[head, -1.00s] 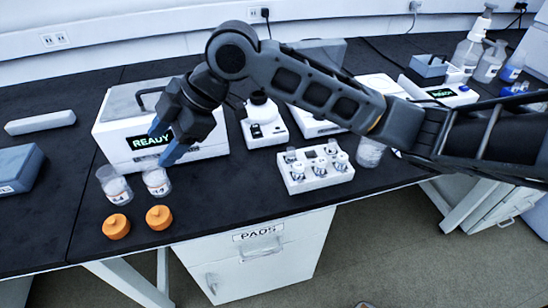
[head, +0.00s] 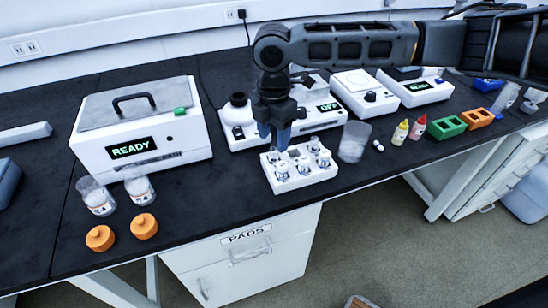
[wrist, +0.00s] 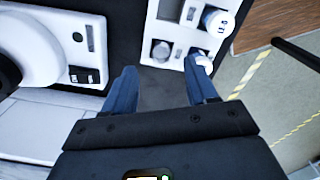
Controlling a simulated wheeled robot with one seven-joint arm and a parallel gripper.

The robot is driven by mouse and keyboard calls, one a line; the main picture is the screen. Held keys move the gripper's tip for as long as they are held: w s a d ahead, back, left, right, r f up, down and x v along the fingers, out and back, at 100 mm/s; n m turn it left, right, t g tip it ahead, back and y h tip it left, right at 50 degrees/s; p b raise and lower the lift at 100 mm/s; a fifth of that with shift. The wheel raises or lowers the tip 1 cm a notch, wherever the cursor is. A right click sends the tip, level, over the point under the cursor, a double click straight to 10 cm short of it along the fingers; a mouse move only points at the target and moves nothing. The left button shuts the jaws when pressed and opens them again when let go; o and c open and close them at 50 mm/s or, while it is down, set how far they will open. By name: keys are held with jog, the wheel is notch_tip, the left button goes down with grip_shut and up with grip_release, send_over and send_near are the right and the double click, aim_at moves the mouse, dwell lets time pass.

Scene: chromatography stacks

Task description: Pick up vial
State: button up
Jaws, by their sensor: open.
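A white rack (head: 315,178) holds several small vials with white caps, among them a front-left vial (head: 281,172) and a back-right vial (head: 315,145). My gripper (head: 274,140) is open and empty, pointing down over the rack's back left. In the wrist view my gripper (wrist: 163,72) has its blue fingers spread at the rack's edge. A grey-topped vial or slot (wrist: 160,50) lies just ahead between the tips. A white-capped vial (wrist: 204,60) is partly hidden by the right finger. A labelled vial (wrist: 217,22) stands farther off. I cannot tell whether the fingers touch anything.
A READY bath (head: 145,140) stands left, with two clear jars (head: 138,187) and two orange caps (head: 143,227) before it. White devices, one reading OFF (head: 328,106), stand close behind the rack. A clear beaker (head: 354,142) is right of it. Black bench shows in front.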

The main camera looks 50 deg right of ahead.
aim_at(274, 149)
jog(key=shift+s+f, duration=0.1)
jog(key=shift+f, duration=1.7)
grip_shut()
jog(key=shift+r, duration=0.1)
